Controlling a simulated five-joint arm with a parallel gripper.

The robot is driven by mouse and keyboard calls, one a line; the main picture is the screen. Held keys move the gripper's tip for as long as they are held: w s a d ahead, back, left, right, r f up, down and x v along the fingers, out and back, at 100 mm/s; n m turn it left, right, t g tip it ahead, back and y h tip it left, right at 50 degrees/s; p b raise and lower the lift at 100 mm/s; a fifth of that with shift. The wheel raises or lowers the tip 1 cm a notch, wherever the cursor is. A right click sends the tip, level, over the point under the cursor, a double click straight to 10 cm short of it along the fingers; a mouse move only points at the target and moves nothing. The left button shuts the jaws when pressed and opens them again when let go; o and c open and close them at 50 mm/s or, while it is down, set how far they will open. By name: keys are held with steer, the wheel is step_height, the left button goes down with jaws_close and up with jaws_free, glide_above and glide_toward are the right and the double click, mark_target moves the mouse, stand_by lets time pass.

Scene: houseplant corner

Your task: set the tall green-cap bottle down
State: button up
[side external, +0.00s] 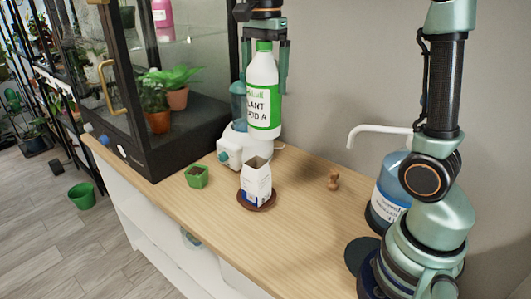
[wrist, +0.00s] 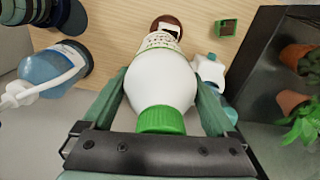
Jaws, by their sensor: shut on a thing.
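The tall white bottle with a green cap (side external: 262,88) hangs upright in the side view, its base above the wooden counter. Its label shows a green band and dark lettering. My gripper (side external: 266,72) comes from above with fingers on both sides of the bottle, shut on it. In the wrist view the bottle's white shoulder (wrist: 162,80) and green cap (wrist: 161,120) fill the middle between my gripper's fingers (wrist: 160,100). The bottle hides part of what lies below it there.
A white open carton (side external: 256,180) stands on a brown saucer (side external: 262,207). A blue jug (side external: 390,190) stands right; a glass plant cabinet (side external: 205,50) stands left.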

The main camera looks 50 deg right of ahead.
steer(key=w+d+f, duration=0.2)
steer(key=w+d, duration=0.2)
steer(key=d, duration=0.9)
step_height(320, 180, down, 19)
steer(key=shift+n, duration=0.3)
steer(key=shift+f, duration=0.2)
steer(key=o, duration=1.5)
steer(key=shift+f, duration=0.1)
steer(key=shift+o, duration=0.3)
